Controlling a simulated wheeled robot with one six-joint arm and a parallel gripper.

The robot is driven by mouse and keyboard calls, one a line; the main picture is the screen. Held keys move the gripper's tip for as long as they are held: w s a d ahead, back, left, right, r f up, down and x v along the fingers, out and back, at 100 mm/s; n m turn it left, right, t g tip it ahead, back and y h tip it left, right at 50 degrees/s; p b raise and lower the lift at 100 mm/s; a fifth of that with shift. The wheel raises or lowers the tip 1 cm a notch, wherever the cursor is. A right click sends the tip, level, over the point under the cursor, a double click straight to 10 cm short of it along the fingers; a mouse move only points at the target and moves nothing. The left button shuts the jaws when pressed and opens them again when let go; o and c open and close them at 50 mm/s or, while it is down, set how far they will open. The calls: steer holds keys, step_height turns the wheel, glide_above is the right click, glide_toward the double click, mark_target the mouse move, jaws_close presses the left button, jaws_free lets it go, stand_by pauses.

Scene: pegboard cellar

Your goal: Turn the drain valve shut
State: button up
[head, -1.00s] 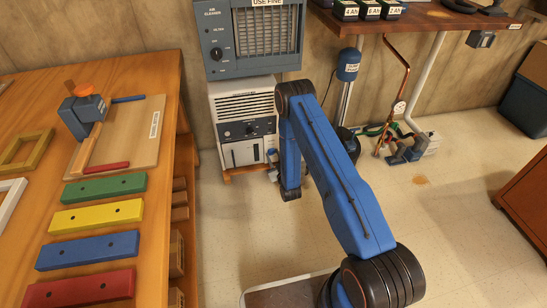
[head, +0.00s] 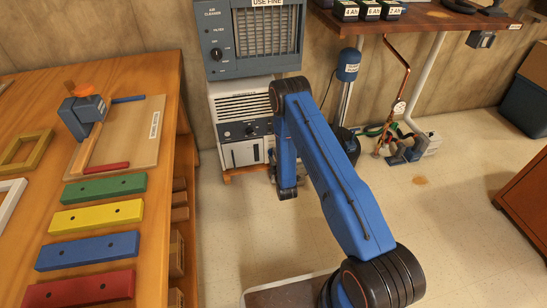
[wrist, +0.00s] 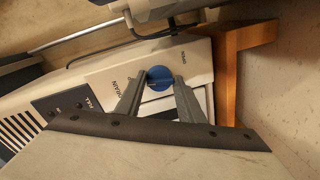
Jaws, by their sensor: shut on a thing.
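The drain valve (wrist: 159,73) is a round blue knob on the front of a pale dehumidifier-like unit (wrist: 105,75), beside the printed words DRAIN and OPEN in the wrist view. My gripper (wrist: 161,80) has one grey finger on either side of the knob and is shut on it. I cannot tell how far the knob is turned.
A wooden workbench (head: 155,210) with coloured bars stands close on the left. The air cleaner (head: 251,40) sits above the unit. A blue tank (head: 347,65), copper pipe (head: 402,77) and hoses stand to the right. Open floor (head: 450,215) lies to the right.

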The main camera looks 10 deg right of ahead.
steer(key=shift+r+n, duration=0.1)
steer(key=shift+n, duration=0.9)
steer(key=shift+o, duration=0.2)
steer(key=shift+c, duration=0.2)
steer(key=o, duration=1)
steer(key=shift+o, duration=0.2)
steer(key=shift+s, duration=0.1)
steer(key=s+r, duration=0.1)
steer(key=s, duration=1.6)
steer(key=shift+r, duration=0.35)
